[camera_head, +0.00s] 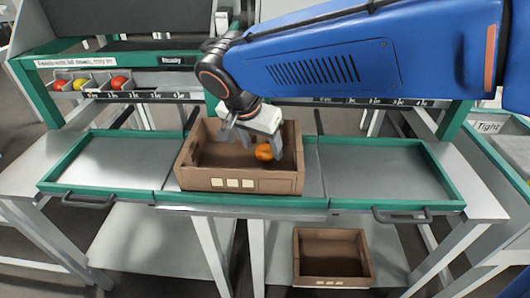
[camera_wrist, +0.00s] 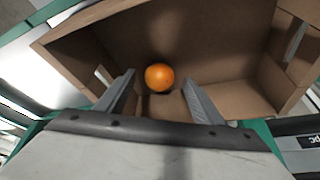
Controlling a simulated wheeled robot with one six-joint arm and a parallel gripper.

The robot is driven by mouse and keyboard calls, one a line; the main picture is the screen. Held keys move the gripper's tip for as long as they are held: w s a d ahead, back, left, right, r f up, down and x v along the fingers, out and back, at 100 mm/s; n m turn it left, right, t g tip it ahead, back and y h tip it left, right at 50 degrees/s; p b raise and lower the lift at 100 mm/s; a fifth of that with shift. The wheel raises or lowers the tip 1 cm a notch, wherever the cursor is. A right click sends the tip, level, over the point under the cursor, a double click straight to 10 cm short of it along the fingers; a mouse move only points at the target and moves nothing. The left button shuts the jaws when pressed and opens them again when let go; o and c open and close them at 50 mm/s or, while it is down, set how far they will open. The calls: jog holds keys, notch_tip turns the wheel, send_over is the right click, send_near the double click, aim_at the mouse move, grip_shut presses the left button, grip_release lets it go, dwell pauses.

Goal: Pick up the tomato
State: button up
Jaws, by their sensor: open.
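An orange tomato (camera_head: 264,152) sits inside a brown cardboard box (camera_head: 240,183) on the middle of the green-edged table. My gripper (camera_head: 256,135) reaches down into the box above and beside the tomato. In the wrist view the tomato (camera_wrist: 159,77) lies on the bottom of the box (camera_wrist: 225,40), just beyond the fingertips and roughly between them. The two fingers of my gripper (camera_wrist: 158,92) are spread apart with nothing between them. The exact gap between fingertips and tomato is hard to tell.
Steel trays with green rims lie left (camera_head: 115,163) and right (camera_head: 380,170) of the box, both empty. A second, empty box (camera_head: 330,281) stands on the lower shelf. A rack at the back left holds small bins with red and yellow tomatoes (camera_head: 80,84).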

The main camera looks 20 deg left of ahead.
jog(key=shift+x, duration=1.25)
jog(key=c, duration=0.9)
jog(key=shift+o, duration=0.2)
jog(key=shift+r, duration=0.15)
